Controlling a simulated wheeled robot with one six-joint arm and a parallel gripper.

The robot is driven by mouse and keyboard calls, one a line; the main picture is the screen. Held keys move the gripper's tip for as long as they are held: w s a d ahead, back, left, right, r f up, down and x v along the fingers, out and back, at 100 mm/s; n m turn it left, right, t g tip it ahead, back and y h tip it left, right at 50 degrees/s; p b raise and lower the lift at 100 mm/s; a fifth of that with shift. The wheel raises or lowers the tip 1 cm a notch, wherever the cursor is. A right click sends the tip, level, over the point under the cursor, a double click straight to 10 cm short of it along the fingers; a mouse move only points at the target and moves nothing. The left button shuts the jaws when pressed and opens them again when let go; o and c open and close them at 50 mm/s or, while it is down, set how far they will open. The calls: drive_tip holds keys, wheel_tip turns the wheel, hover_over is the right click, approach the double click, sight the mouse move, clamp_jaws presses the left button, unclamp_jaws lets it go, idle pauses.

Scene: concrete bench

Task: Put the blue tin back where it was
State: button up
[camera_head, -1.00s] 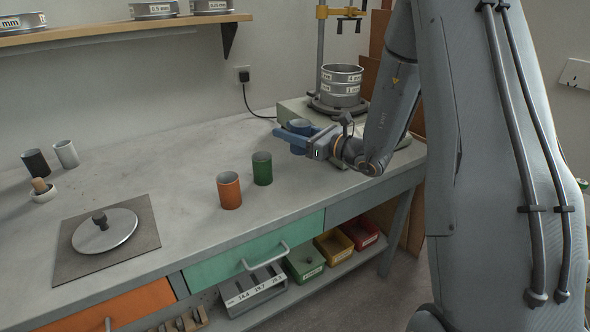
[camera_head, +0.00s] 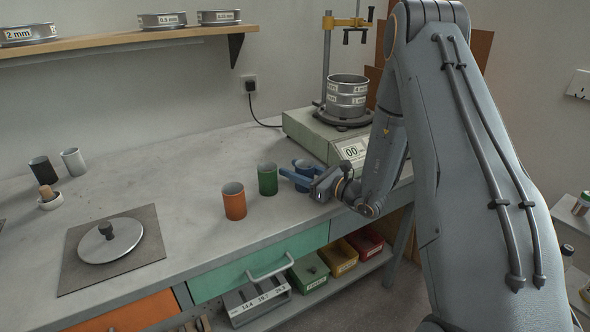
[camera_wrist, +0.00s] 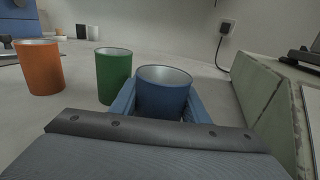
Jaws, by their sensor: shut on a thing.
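The blue tin (camera_head: 304,167) is between the fingers of my gripper (camera_head: 297,176), at the bench's right part, just right of the green tin (camera_head: 267,179). In the wrist view the blue tin (camera_wrist: 163,97) is upright and open-topped, with a blue finger on each side. My gripper (camera_wrist: 160,100) is shut on it. Its base is hidden, so I cannot tell whether it touches the bench. The orange tin (camera_head: 234,201) stands left of the green tin; both are upright and apart from the blue one.
A pale sieve shaker (camera_head: 310,132) with stacked sieves (camera_head: 347,97) stands close behind and right of the blue tin. A black tin (camera_head: 42,169) and a white tin (camera_head: 74,161) stand far left. A lid lies on a grey mat (camera_head: 80,277). The bench's middle is clear.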

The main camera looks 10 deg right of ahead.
sight(312, 176)
drive_tip(key=shift+f, duration=0.15)
drive_tip(key=o, duration=1.3)
drive_tip(key=shift+c, duration=0.2)
drive_tip(key=shift+r, duration=0.2)
drive_tip(key=b+v, duration=0.2)
drive_tip(key=v, duration=1)
